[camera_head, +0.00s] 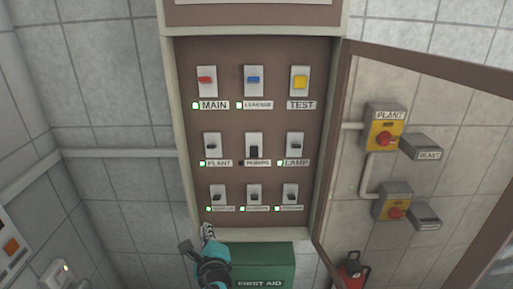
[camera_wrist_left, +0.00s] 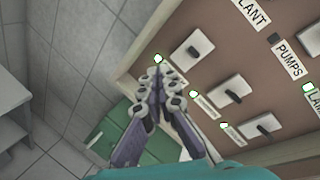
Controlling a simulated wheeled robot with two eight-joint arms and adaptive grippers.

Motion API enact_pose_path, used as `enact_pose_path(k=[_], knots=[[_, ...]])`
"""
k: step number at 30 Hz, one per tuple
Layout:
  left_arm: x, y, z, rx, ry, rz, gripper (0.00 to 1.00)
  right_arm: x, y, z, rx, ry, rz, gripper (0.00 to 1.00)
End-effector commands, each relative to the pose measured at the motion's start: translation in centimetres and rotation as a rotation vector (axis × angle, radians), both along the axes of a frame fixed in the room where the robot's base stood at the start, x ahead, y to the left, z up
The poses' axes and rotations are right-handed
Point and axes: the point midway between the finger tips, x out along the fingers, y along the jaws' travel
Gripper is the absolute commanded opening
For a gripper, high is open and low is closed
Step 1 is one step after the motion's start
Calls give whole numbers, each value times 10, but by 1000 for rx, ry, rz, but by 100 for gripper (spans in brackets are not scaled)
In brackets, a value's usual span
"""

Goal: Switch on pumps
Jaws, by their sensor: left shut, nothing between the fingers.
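The pumps switch (camera_head: 253,146) sits in the middle of the brown panel, a white plate with a dark lever that hangs lower than its neighbours' levers. The small lamp (camera_head: 241,163) beside its label is dark. In the left wrist view the PUMPS label (camera_wrist_left: 289,58) shows at the upper right with a dark lamp (camera_wrist_left: 274,39); the switch itself is out of that view. My left gripper (camera_head: 207,232) is shut and empty, at the panel's lower left corner, below the bottom row and apart from the pumps switch. It also shows in the left wrist view (camera_wrist_left: 158,85). My right gripper is not in view.
The other labelled switches, such as PLANT (camera_head: 212,146) and LAMP (camera_head: 294,146), mostly have lit green lamps. A cabinet door (camera_head: 335,130) stands open at the right. A green first aid box (camera_head: 268,262) is below the panel. Yellow-grey plant switches (camera_head: 385,128) are on the right wall.

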Motion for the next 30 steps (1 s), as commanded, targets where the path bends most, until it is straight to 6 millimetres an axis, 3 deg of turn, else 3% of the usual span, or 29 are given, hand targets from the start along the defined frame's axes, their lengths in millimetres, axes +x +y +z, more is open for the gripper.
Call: enact_pose_path(k=[1,4,9,12,25,30], knots=[[9,-22,30,147,-25,-70,0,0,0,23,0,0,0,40],[20,-61,62,439,-80,-178,0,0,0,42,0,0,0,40],[23,-110,93,783,-158,-278,0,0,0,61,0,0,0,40],[22,-125,100,887,-183,-302,0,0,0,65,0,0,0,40],[23,-130,101,931,-193,-308,0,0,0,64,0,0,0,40],[38,-130,102,929,-192,-306,0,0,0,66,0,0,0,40]])
